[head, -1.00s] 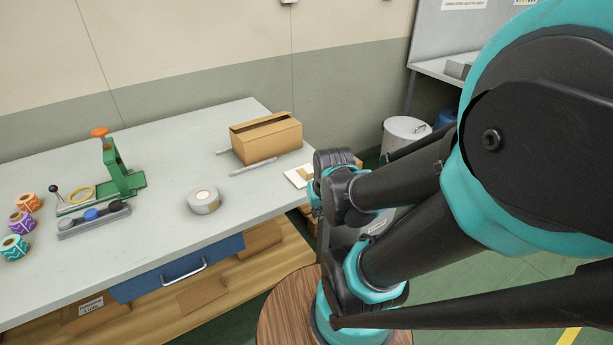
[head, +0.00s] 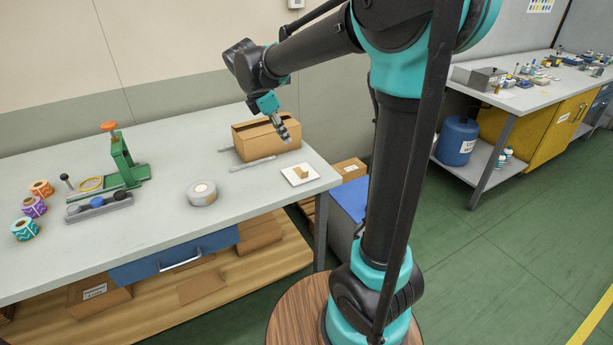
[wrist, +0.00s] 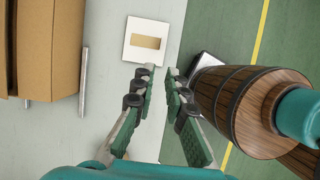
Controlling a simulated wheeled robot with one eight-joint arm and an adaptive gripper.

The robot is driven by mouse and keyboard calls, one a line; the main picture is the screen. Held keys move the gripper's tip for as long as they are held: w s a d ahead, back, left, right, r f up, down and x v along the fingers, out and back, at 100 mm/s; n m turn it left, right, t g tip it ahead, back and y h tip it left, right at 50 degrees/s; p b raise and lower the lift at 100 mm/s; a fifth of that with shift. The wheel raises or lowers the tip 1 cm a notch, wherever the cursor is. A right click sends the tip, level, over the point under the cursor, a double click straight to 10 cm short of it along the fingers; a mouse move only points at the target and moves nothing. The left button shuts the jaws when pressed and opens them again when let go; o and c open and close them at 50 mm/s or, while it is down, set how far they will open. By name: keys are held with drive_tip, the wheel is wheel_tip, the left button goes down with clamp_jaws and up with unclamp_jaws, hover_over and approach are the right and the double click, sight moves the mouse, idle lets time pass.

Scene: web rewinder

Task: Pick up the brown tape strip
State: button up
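The brown tape strip (head: 301,171) lies on a white square card (head: 290,178) near the right end of the grey table. In the wrist view the strip (wrist: 147,42) is a small tan rectangle on the white card (wrist: 132,55). My gripper (head: 285,137) is above the table, in front of the cardboard box and higher than the card. In the wrist view its two green-padded fingers (wrist: 160,75) are apart with nothing between them. The strip shows just beyond the fingertips, a little to the left.
An open cardboard box (head: 256,143) stands behind the card, with a grey rod (head: 252,164) before it. A silver tape roll (head: 201,193) sits left of the card. A green dispenser (head: 122,160) stands farther left. The table's right edge is close to the card.

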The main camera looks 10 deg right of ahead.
sight(307, 177)
drive_tip(key=x, duration=1.7)
drive_tip(key=shift+d+f, duration=0.1)
drive_tip(key=shift+c, duration=0.3)
drive_tip(key=shift+c, duration=1.1)
clamp_jaws()
